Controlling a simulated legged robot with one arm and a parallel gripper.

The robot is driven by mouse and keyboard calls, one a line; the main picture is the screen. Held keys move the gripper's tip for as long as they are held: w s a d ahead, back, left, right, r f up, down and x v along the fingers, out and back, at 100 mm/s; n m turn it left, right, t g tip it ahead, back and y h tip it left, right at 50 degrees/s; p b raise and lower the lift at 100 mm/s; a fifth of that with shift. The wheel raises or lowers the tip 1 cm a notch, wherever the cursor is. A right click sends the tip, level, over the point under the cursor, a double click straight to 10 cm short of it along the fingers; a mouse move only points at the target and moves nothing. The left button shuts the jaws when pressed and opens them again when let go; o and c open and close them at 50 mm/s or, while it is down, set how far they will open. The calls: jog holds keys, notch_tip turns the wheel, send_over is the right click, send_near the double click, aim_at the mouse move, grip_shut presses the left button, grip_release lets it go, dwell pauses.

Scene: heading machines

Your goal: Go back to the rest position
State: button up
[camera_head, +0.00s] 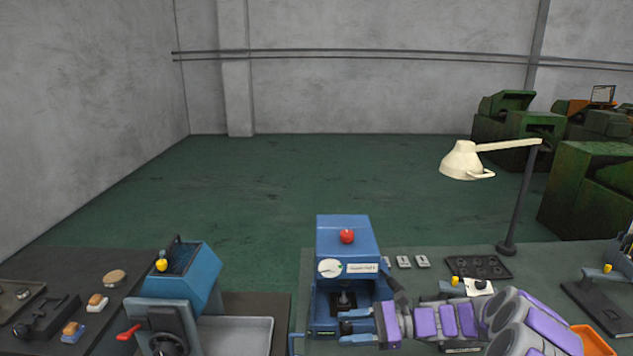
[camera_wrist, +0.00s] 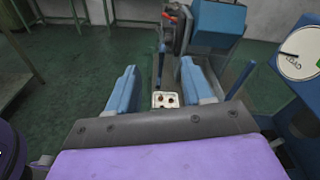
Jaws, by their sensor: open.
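My gripper (camera_head: 350,326) is open, its two blue fingers pointing left in front of the base of the blue press with a dial (camera_head: 347,235). In the wrist view my gripper (camera_wrist: 160,90) shows its fingers wide apart. A small white block with dark reddish spots (camera_wrist: 155,101) shows between and beyond them; I cannot tell its distance. No object is held between the fingers. My purple and grey arm (camera_head: 455,320) reaches in from the lower right. The dial side of the press (camera_wrist: 300,50) is close at the right of the wrist view.
A blue machine with a red handle (camera_head: 185,280) stands left, beside a grey tray (camera_head: 235,335). A cream lamp (camera_head: 462,160) on a dark post rises at right. An orange bin (camera_head: 594,340) lies lower right. Green machines (camera_head: 590,185) stand behind; the floor beyond (camera_head: 300,180) is clear.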

jog(key=s+a+r+n+g+h, duration=0.2)
jog(key=s+a+r+n+h, duration=0.25)
jog(key=s, duration=0.55)
jog(key=s+a+r+n+g+h, duration=0.3)
jog(key=s+n, duration=0.2)
jog(key=s, duration=0.6)
jog(key=s+d+f+n+t+h, duration=0.1)
jog(key=s+d+h, duration=0.3)
jog(key=s, duration=0.5)
jog(key=s+d+f+n+t+h, duration=0.1)
jog(key=s+d+n+h, duration=0.3)
jog(key=s+d, duration=0.4)
jog(key=shift+s+d+f+n+t+h, duration=0.15)
jog(key=shift+s+d+n+t+h, duration=0.25)
jog(key=shift+d+t+h, duration=0.2)
